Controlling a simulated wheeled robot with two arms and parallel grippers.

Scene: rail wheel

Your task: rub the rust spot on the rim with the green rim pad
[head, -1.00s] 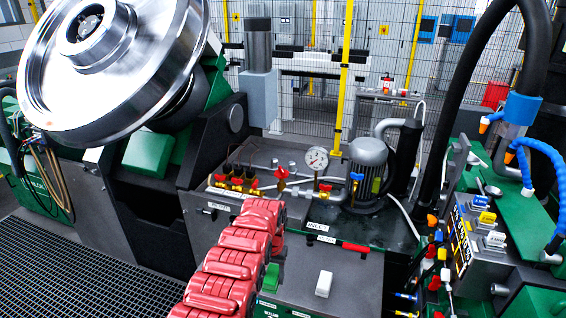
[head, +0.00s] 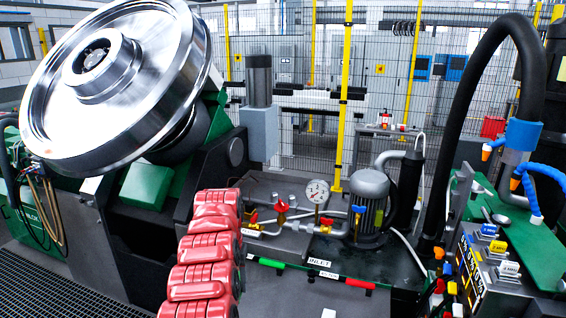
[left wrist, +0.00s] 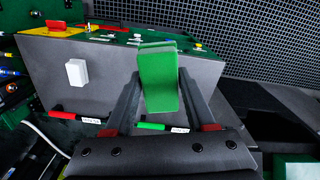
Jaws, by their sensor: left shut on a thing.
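The green rim pad (left wrist: 162,92) is a bright green block in the left wrist view. My left gripper (left wrist: 159,78) is shut on it, with one dark finger on each side. The big shiny steel wheel (head: 140,100) stands tilted at the upper left of the head view. The pad is apart from the wheel, which does not show in the left wrist view. In the head view the left gripper and pad are hidden behind my red arm. My right gripper is not in view.
A grey console with a red handle (head: 357,284), a green handle (head: 270,263) and a white box (left wrist: 76,73) stands beside my left arm. A gauge (head: 317,191) and a motor (head: 368,200) stand behind it. A thick black hose (head: 452,130) arches at the right.

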